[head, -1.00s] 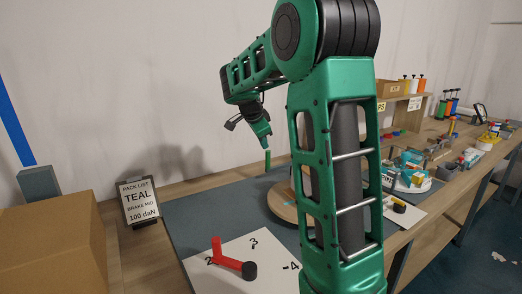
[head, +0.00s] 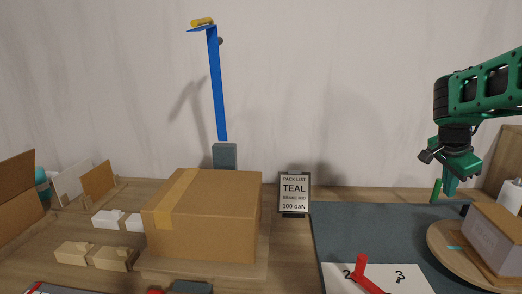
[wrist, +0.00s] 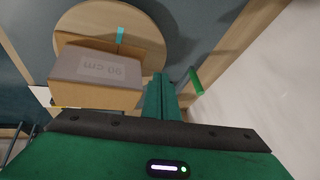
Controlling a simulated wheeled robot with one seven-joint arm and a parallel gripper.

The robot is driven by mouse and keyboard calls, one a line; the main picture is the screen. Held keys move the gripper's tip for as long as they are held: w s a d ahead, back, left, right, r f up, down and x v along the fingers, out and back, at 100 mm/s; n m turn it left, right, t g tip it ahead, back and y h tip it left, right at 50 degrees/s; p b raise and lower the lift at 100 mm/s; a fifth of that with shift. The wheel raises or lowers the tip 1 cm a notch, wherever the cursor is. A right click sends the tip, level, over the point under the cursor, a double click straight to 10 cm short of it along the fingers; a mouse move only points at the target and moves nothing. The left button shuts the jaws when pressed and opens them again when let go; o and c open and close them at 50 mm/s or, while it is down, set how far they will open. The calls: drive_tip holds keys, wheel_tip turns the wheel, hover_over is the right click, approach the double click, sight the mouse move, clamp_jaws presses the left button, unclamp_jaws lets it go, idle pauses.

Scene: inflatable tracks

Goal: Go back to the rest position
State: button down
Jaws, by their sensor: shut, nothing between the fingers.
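My gripper (head: 451,184) hangs from my green arm at the right of the head view, pointing down above the back of the grey-blue mat (head: 350,236). In the wrist view its dark green fingers (wrist: 161,97) are together with nothing between them. A slim green upright piece (head: 436,190) shows beside the fingertips; it also shows in the wrist view (wrist: 195,82), apart from the fingers. I cannot tell what it stands on.
A round wooden board (head: 443,245) carries a box (head: 497,235) just right of my gripper. A red piece (head: 362,272) is on a numbered white sheet (head: 408,279). A closed carton (head: 203,222), a TEAL sign (head: 294,193) and a blue post (head: 217,85) stand to the left.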

drive_tip(key=s+a+f+n+g+y, duration=0.1)
drive_tip(key=s+a+f+n, duration=0.2)
drive_tip(key=s, duration=0.6)
drive_tip(key=s+a+f+n+y, duration=0.2)
drive_tip(key=s+a+f+n, duration=0.1)
drive_tip(key=s+a, duration=0.4)
drive_tip(key=s+a+f+n+g+y, duration=0.1)
drive_tip(key=s+a+n, duration=0.4)
drive_tip(key=s, duration=0.7)
wheel_tip(320, 180, down, 3)
drive_tip(key=shift+a+r+n+g+y, duration=0.2)
drive_tip(key=shift+a+n+g+y, duration=0.1)
drive_tip(key=shift+y, duration=0.3)
